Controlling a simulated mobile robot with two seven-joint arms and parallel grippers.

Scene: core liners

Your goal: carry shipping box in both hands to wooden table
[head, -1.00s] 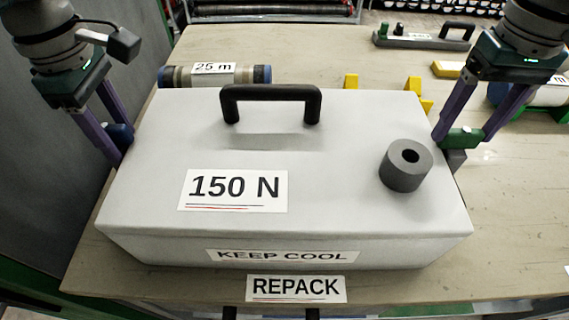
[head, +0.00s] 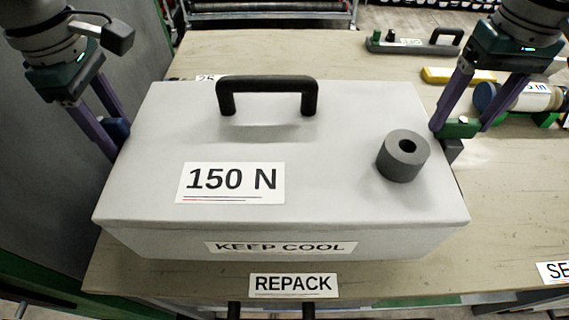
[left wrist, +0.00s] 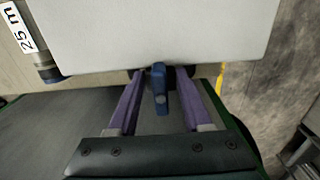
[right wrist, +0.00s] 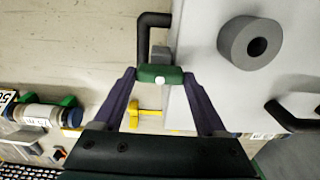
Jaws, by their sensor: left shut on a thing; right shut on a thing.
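The shipping box (head: 330,150) is a pale grey case with a black top handle, labels "150 N" and "KEEP COOL", and a dark grey ring (head: 403,157) on its lid. It is level, above the wooden-topped table (head: 510,190); a gap under it cannot be made out. My left gripper (head: 118,133) is shut at the box's left side, around a dark blue side grip (left wrist: 160,90). The box also shows in both wrist views.
A "25 m" tube (head: 206,77) is mostly hidden behind the box. At the right lie a tube on a green stand (head: 525,97), a yellow bar (head: 457,75) and a grey tool with a black handle (head: 415,43). A "REPACK" label (head: 293,286) marks the table's front edge.

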